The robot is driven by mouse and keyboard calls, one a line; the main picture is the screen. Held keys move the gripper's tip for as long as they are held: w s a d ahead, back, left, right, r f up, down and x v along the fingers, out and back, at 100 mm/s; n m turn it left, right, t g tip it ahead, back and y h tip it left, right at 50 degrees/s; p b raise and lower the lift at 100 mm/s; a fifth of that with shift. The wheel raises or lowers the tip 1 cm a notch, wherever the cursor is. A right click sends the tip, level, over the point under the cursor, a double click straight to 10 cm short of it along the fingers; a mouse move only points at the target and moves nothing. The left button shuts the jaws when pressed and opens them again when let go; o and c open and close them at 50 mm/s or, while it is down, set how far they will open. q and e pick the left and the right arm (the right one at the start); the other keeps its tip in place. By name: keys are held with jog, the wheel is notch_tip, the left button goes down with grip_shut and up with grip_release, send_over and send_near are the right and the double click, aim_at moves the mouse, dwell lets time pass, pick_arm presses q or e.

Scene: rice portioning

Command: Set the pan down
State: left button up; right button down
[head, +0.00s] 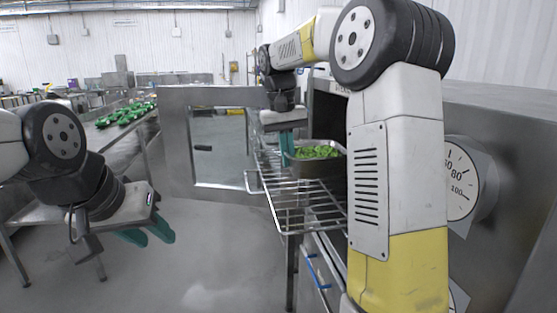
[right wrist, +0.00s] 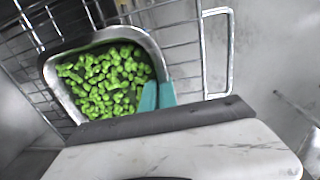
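The metal pan (head: 335,168), filled with green pieces (head: 316,152), is at the wire rack (head: 290,222) that sticks out of the oven. I cannot tell whether its base touches the rack. My right gripper (head: 287,146) reaches to the pan's left side. In the right wrist view, its teal fingers (right wrist: 158,95) are close together with the rim of the pan (right wrist: 62,98) between them. The pan looks about level there. My left gripper (head: 156,240) hangs at the left over the floor, empty, its teal fingers apart.
The open oven door (head: 174,142), with a window, stands behind the rack. Dials (head: 461,183) are on the oven front at right. A table (head: 124,150) with several green items (head: 126,114) stands at the back left. The floor (head: 215,255) in the middle is clear.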

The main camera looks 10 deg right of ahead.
jog(key=shift+f, duration=0.3)
jog(key=shift+f, duration=0.15)
jog(key=c, duration=1.7)
grip_release()
jog(key=r, duration=0.4)
jog(key=a+r, duration=0.1)
jog(key=r, duration=0.7)
jog(key=shift+a, duration=0.2)
